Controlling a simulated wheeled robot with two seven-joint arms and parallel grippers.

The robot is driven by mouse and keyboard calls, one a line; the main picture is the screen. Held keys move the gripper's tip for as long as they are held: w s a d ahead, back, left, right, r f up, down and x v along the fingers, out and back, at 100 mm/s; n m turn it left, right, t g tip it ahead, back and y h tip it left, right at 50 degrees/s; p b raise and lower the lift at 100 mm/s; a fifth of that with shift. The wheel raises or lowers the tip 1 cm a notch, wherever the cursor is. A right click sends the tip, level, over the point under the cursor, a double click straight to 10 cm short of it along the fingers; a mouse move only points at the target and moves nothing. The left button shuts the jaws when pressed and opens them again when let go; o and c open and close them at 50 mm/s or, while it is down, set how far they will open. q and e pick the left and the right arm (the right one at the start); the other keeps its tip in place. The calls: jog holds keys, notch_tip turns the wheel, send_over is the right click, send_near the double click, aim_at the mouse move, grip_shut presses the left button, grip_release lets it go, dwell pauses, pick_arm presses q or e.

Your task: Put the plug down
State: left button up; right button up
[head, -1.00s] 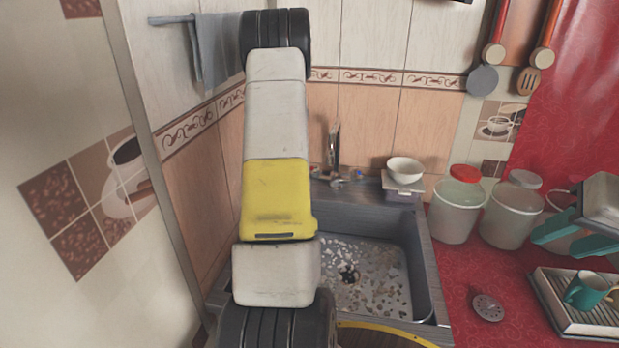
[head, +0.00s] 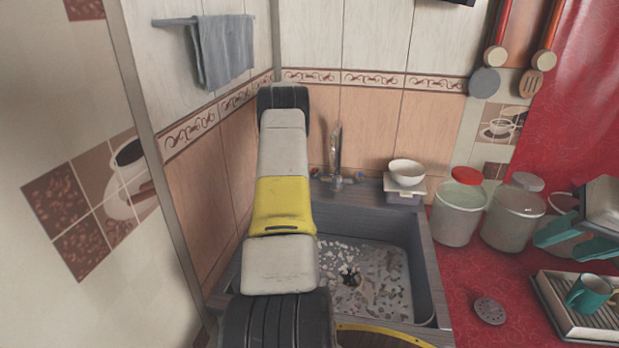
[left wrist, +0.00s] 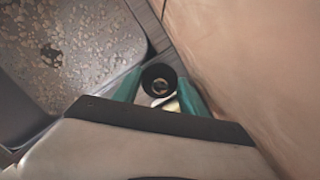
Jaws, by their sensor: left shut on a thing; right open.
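In the left wrist view a dark round plug (left wrist: 159,79) with a lighter ring in its middle sits between the teal fingers of my left gripper (left wrist: 158,94). The gripper is shut on it and holds it beside the sink, near the tiled wall. In the head view my left arm stretches over the sink's left side; its gripper and the plug are hidden there. My right gripper (head: 561,243) is open and empty at the right edge, above the red counter.
The grey sink (head: 432,280) has a speckled basin with a dark drain hole. A metal tap (head: 337,155) and a white bowl (head: 406,171) stand behind it. A metal strainer (head: 489,310), lidded jars (head: 458,212) and a rack (head: 560,312) with a teal mug (head: 588,293) are on the counter.

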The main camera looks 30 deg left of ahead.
pick_arm(q)
jog(key=shift+f, duration=1.75)
jog(key=shift+f, duration=0.15)
jog(key=o, duration=1.1)
jog(key=shift+c, duration=0.2)
notch_tip(320, 180, up, 12)
jog(key=w, duration=0.1)
jog(key=shift+w+d, duration=0.3)
jog(key=shift+d, duration=0.05)
